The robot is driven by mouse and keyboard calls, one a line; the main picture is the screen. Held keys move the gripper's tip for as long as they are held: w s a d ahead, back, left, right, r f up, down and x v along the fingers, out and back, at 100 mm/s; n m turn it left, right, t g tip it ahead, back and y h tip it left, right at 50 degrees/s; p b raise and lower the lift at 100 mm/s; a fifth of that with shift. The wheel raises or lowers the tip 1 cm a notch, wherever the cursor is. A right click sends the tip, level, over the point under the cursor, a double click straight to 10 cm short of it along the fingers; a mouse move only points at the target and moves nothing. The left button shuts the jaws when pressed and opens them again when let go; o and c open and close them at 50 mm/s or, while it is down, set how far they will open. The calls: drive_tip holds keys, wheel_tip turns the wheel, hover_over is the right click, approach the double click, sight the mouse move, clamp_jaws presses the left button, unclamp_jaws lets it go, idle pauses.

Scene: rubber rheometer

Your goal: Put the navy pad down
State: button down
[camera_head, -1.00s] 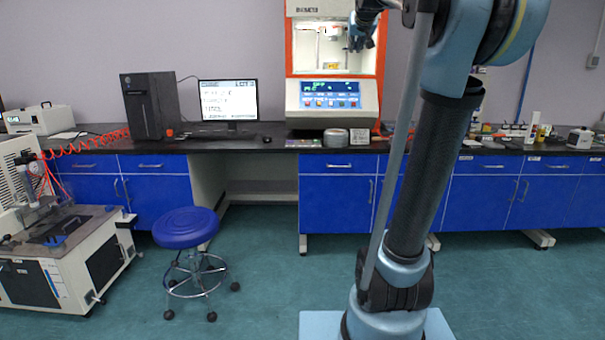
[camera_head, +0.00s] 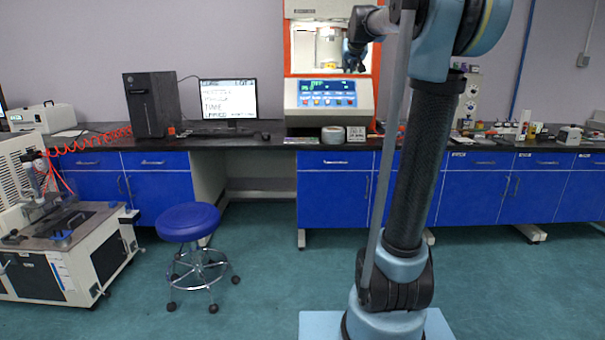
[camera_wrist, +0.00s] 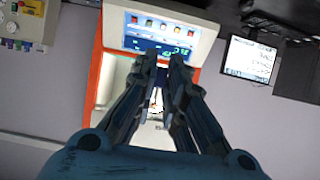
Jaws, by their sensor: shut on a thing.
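My gripper (camera_head: 354,62) is at the right side of the rheometer's lit opening in the head view, high above the bench. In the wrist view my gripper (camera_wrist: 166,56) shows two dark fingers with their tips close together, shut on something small. The navy pad itself cannot be told apart from the dark fingertips. The rheometer (camera_head: 291,97) is a white and orange machine with a control panel (camera_head: 328,93). In the wrist view it appears upside down, its panel (camera_wrist: 165,34) just past the fingertips.
A round grey thing (camera_head: 333,135) and a small labelled block (camera_head: 356,134) stand on the bench below the rheometer. A monitor (camera_head: 228,98) and black computer tower (camera_head: 151,104) are to the left. A blue stool (camera_head: 188,222) stands on the floor. Small items crowd the bench's right side.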

drive_tip(key=w+f, duration=0.5)
drive_tip(key=f, duration=0.6)
drive_tip(key=w+f, duration=0.6)
drive_tip(key=f, duration=0.4)
wheel_tip(320, 180, down, 20)
drive_tip(key=s+f+m+h, duration=0.3)
drive_tip(key=s+f, duration=0.1)
drive_tip(key=s, duration=0.8)
drive_tip(key=shift+d+f+h, duration=0.25)
drive_tip(key=shift+d+h, duration=0.05)
drive_tip(key=shift+h, duration=0.1)
drive_tip(key=shift+s+a, duration=0.1)
drive_tip(key=shift+s, duration=0.05)
